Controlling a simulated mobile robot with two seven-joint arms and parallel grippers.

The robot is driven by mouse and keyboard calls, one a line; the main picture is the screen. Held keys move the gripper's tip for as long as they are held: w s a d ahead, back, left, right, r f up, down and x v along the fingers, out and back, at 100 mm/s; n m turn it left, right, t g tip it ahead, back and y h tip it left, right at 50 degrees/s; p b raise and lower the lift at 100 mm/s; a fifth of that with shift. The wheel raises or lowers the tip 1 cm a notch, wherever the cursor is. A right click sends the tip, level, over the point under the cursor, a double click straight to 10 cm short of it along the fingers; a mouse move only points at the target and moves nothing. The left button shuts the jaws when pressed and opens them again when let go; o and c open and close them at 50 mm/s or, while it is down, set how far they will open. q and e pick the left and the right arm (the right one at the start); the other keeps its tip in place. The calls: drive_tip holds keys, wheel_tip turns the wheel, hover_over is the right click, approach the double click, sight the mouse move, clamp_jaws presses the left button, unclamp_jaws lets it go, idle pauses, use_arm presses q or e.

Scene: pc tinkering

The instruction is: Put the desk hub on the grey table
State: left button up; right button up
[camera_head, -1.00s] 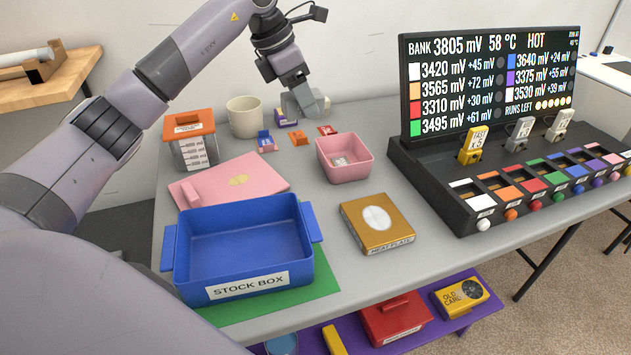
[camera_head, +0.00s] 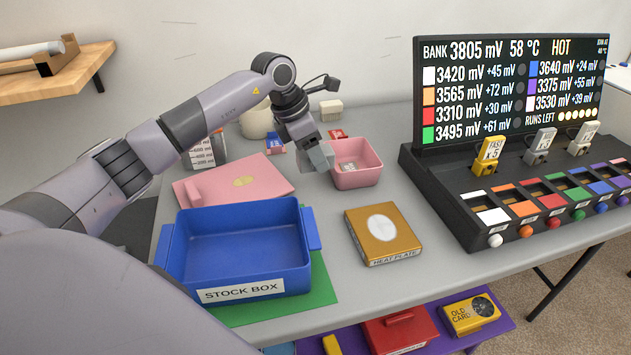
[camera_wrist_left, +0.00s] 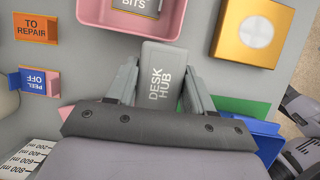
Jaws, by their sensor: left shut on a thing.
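The desk hub (camera_wrist_left: 160,75) is a grey block with its name in white letters. My left gripper (camera_wrist_left: 162,95) is shut on it, with a finger on each side. In the head view my left gripper (camera_head: 311,150) holds the hub (camera_head: 319,158) over the grey table (camera_head: 330,215), just left of the pink bin. I cannot tell whether the hub touches the tabletop. My right gripper is not in view.
The pink bin (camera_head: 358,178) is close to the hub's right. A pink folder-like slab (camera_head: 215,190), the blue stock box (camera_head: 240,276) and the yellow heat plate (camera_head: 382,255) lie nearer. Bare table shows between stock box and heat plate.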

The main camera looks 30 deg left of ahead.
sight(301, 152)
use_arm(q)
drive_tip(key=shift+f, duration=3.55)
drive_tip(key=shift+f+b, duration=0.15)
drive_tip(key=shift+b, duration=0.15)
drive_tip(key=o, duration=1.1)
drive_tip(key=shift+c, duration=0.2)
drive_tip(key=p+v, duration=0.1)
drive_tip(key=v, duration=1.1)
